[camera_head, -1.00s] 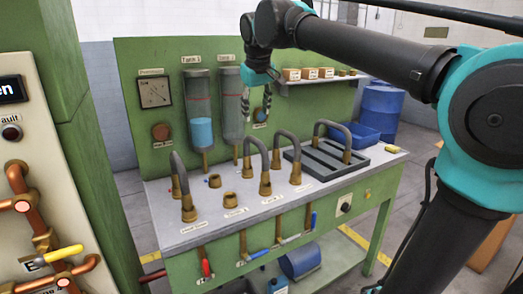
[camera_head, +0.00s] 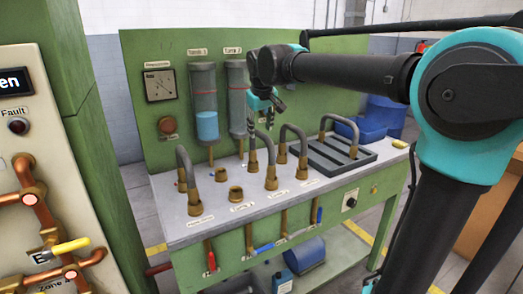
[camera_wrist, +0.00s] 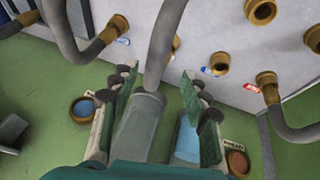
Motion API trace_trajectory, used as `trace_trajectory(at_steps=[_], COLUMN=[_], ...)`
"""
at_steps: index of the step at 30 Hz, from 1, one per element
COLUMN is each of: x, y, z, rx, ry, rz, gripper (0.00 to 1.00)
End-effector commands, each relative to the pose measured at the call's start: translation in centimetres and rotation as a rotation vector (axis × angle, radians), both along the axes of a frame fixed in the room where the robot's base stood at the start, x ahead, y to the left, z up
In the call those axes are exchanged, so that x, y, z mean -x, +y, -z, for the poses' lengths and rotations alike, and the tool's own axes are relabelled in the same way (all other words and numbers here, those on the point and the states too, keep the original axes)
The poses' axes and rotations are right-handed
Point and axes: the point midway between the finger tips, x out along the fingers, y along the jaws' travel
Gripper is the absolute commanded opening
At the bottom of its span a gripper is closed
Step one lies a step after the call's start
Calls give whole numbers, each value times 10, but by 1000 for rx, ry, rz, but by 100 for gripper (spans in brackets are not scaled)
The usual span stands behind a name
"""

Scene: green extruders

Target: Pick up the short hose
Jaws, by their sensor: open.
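Several grey bent hoses with brass ends stand on the bench; which one is the short hose is not clear. The middle hose (camera_head: 268,145) rises right below my gripper (camera_head: 270,110). One hose (camera_head: 184,162) stands at the left, another (camera_head: 296,132) to the right, and a further one (camera_head: 347,124) at the black tray. In the wrist view my gripper (camera_wrist: 158,88) is open, and a grey hose (camera_wrist: 168,40) reaches into the gap between its fingers. The fingers appear apart from it; contact cannot be told.
A black ribbed tray (camera_head: 325,168) and a blue bin (camera_head: 362,134) stand at the right. Two clear tanks (camera_head: 205,100) hang on the green back panel (camera_head: 135,75) close behind my gripper.

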Motion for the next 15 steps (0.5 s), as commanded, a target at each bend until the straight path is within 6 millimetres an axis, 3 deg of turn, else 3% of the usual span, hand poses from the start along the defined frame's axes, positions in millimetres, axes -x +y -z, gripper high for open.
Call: trace_trajectory(at_steps=[9,15], x=[-20,-23], y=[-4,-4], z=[36,44], rx=[0,0], ry=[0,0], rz=[1,1], gripper=[46,46])
